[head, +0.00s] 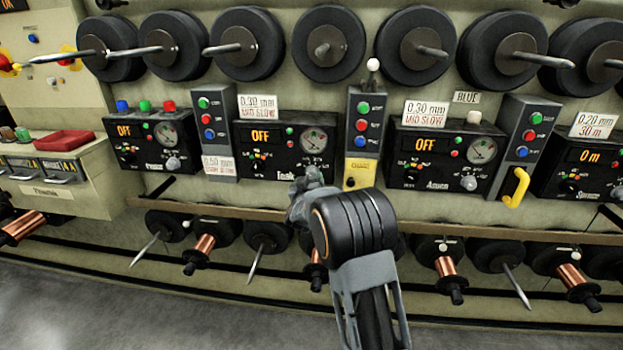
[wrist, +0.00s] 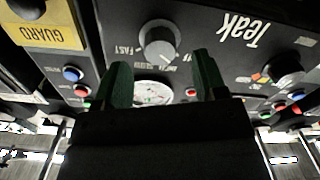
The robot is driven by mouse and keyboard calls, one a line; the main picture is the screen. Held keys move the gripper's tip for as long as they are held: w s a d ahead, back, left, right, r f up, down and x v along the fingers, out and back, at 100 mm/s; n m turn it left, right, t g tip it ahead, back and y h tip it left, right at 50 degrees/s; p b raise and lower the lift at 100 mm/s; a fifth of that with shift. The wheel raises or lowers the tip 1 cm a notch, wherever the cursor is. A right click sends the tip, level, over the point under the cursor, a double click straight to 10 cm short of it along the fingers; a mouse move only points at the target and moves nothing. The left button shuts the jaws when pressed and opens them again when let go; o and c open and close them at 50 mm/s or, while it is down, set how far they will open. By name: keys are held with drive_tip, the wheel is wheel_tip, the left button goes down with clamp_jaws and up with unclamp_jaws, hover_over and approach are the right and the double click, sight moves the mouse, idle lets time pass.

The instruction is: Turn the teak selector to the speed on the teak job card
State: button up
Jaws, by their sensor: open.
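The black Teak panel (head: 252,153) has a display reading OFF. A card (head: 258,108) on its top edge appears to read "0.30 mm, MID SLOW". My gripper (head: 312,174) is in front of the panel's lower right and hides the selector there. In the wrist view, the round grey selector (wrist: 160,42) shows upside down, with FAST and a partly readable SLOW mark around it. My gripper (wrist: 161,66) is open, its two green fingers apart on either side of the selector's line, seemingly short of it. I cannot tell which mark the selector points to.
A grey post with buttons and a yellow GUARD plate (head: 360,172) stands right of the Teak panel. The Amen panel (head: 445,150) is further right. Another card (head: 219,165) hangs to the left. A ledge (head: 230,211) and copper spools (head: 199,250) are below.

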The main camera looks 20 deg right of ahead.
sight(311, 176)
drive_tip(key=shift+x, duration=1.55)
drive_tip(key=c, duration=0.9)
